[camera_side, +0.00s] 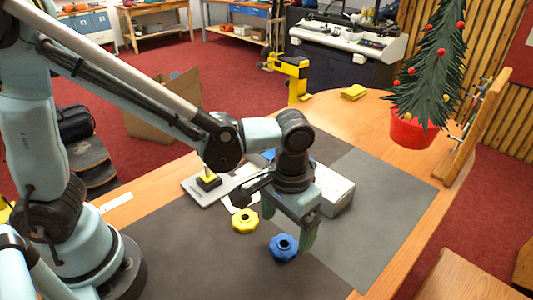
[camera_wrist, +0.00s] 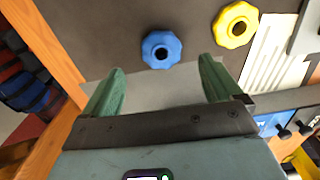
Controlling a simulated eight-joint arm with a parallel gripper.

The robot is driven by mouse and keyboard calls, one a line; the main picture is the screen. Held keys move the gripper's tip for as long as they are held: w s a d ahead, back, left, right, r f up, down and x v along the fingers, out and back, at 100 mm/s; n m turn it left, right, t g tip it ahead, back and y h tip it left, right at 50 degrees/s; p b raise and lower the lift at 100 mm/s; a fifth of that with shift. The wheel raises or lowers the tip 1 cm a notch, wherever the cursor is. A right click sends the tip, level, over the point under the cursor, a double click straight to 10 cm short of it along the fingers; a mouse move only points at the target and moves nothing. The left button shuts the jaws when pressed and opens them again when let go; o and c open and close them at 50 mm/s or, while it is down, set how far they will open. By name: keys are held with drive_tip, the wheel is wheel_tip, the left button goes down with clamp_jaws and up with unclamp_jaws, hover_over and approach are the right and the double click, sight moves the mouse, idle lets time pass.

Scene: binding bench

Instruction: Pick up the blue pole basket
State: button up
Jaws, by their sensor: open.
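The blue pole basket (camera_side: 284,247), a lobed ring with a dark centre hole, lies flat on the dark mat in the side view. It also shows in the wrist view (camera_wrist: 161,49), just past the fingertips and about centred between them. My gripper (camera_side: 288,231) points down close to the blue basket, its green fingers apart and empty. Its fingers also show in the wrist view (camera_wrist: 162,68). The gap between fingers and basket is hard to judge. A similar yellow pole basket (camera_side: 245,221) lies to the left and behind; it also shows in the wrist view (camera_wrist: 235,25).
A white box (camera_side: 338,193) stands right behind my gripper. A grey plate (camera_side: 199,193) bears a yellow-and-black item (camera_side: 208,182). A small tree in a red pot (camera_side: 413,130) and a yellow block (camera_side: 353,92) are farther back. The mat (camera_side: 385,210) is clear at the right.

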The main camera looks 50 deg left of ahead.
sight(285, 239)
drive_tip(key=shift+a+f, duration=0.1)
drive_tip(key=shift+f, duration=2.5)
drive_tip(key=c, duration=1.1)
